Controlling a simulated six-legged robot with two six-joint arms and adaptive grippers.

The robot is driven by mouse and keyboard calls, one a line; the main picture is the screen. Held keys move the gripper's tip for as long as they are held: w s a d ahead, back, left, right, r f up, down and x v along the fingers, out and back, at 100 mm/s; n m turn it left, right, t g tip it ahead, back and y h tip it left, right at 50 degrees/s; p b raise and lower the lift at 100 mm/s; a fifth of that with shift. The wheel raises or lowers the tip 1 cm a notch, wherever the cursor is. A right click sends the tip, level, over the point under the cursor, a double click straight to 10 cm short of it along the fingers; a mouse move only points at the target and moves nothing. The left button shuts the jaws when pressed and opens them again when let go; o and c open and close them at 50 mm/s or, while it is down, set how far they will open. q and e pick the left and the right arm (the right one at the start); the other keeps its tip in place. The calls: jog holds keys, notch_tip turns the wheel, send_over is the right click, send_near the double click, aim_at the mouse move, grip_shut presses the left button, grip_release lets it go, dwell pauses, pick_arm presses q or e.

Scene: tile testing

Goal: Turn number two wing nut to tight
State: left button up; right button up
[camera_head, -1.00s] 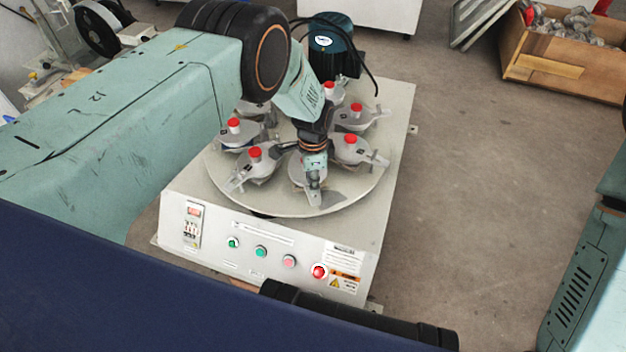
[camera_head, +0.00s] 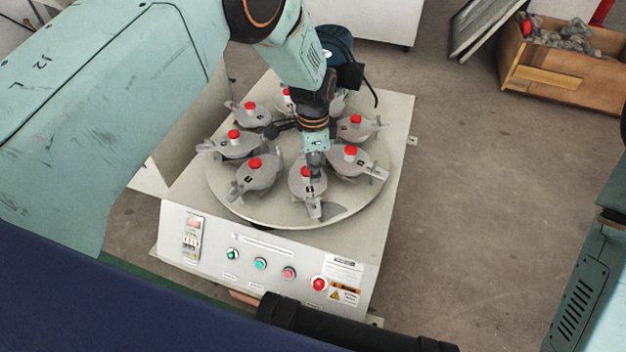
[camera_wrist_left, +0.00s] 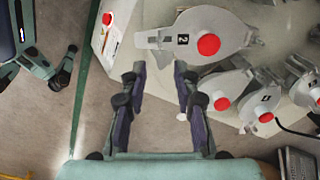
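The clamp labelled 2 (camera_wrist_left: 180,42), grey with a red knob (camera_wrist_left: 208,44), lies across the top of the left wrist view. Its narrow tab, probably the wing nut end (camera_wrist_left: 148,39), points left there. In the head view, the clamp (camera_head: 302,187) sits at the front of the round plate. My left gripper (camera_wrist_left: 160,68) is open and empty, its two fingers apart just below the clamp in the wrist view. In the head view it (camera_head: 316,172) hangs over the clamp's right side. Contact cannot be told. A teal and dark part of mine, probably the right gripper (camera_wrist_left: 62,68), shows at left.
Several similar red-knobbed clamps stand around the round plate (camera_head: 235,207), close to my left gripper. The white machine's front panel (camera_head: 212,245) has buttons. A dark motor (camera_head: 335,45) stands behind. A wooden crate (camera_head: 550,80) is far right; the floor between is clear.

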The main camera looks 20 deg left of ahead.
pick_arm(q)
notch_tip(320, 180, up, 2)
jog(key=shift+r, duration=0.2)
dwell(0.4)
